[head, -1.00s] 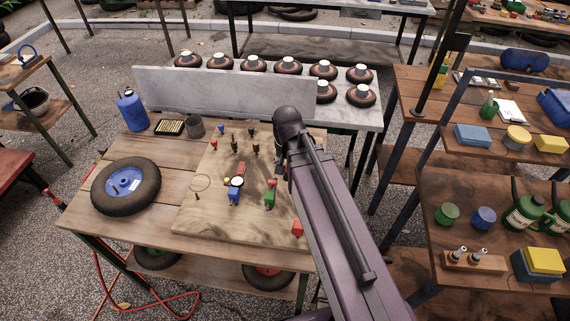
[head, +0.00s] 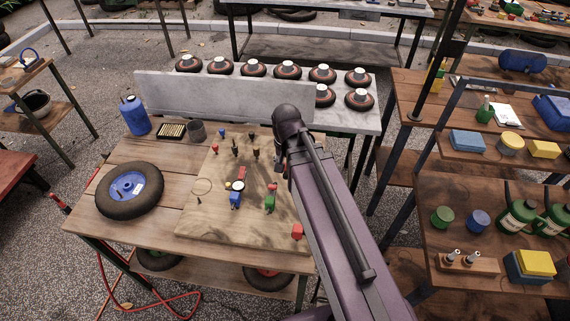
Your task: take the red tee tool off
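Several small tools and fittings stand on a light wooden board (head: 235,222) on the workbench. A small red-topped piece (head: 215,149) stands at the board's back left. Another red piece (head: 242,172) is near its middle, and a red piece (head: 272,187) is just behind a green fitting. They are too small to tell which is the red tee tool. My arm reaches over the board's right side, with its dark elbow behind the pieces. My gripper is hidden behind or below my arm, so its fingers do not show.
A wheel (head: 129,190) lies on the bench's left, with a blue bottle (head: 134,114) behind it. A red block (head: 297,231) is at the board's front right. A grey panel (head: 220,98) rises behind the bench. Shelves (head: 480,204) stand at right.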

